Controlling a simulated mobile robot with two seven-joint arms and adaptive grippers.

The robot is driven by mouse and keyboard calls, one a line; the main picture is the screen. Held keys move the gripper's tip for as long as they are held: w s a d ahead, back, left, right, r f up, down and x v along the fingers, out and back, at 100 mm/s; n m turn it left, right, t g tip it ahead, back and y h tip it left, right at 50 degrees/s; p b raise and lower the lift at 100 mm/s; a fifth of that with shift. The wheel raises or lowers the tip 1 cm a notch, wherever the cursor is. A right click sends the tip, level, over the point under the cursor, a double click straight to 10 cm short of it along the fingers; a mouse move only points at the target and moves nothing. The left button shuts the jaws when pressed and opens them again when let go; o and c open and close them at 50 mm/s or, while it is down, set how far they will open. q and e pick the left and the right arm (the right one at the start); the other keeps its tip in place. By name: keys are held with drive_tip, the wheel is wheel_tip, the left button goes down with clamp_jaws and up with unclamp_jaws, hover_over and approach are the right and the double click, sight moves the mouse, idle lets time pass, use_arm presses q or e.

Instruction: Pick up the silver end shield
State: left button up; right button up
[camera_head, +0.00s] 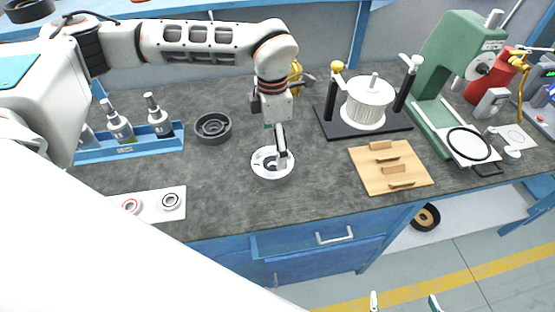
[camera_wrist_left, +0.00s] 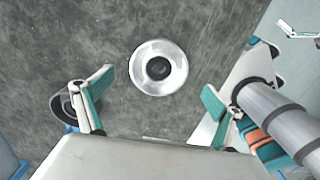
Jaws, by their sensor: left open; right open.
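The silver end shield (camera_head: 259,171) is a round, shiny ring-shaped part with a dark centre hole, lying on the grey bench top. My left gripper (camera_head: 278,148) is open and points down over it, with one finger covering part of its right side in the head view. In the left wrist view the end shield (camera_wrist_left: 144,80) shows whole, ahead of and between the two spread fingers of my left gripper (camera_wrist_left: 157,84). Nothing is between the fingers. My right gripper (camera_head: 404,301) is open and empty at the bottom edge, over the floor in front of the bench.
A dark ring-shaped part (camera_head: 213,128) stands left of the end shield. A blue tray (camera_head: 88,155) with bottles and a white plate (camera_head: 180,196) with two bearings lie further left. A wooden block board (camera_head: 372,172), black winding stand (camera_head: 335,128) and green press (camera_head: 447,60) are right.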

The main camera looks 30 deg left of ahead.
sight(273, 164)
use_arm(q)
drive_tip(key=shift+w+a+f, duration=0.1)
drive_tip(key=shift+w+a, duration=0.1)
drive_tip(key=shift+a, duration=0.2)
drive_tip(key=shift+f, duration=0.4)
drive_tip(key=f, duration=0.4)
drive_tip(key=s+f, duration=0.1)
drive_tip(key=f, duration=0.1)
drive_tip(key=shift+d+f+p, duration=0.2)
drive_tip(key=shift+f+p, duration=0.05)
drive_tip(key=shift+p, duration=0.1)
drive_tip(key=shift+c, duration=0.4)
drive_tip(key=c, duration=1.4)
drive_tip(key=shift+w+r, duration=0.1)
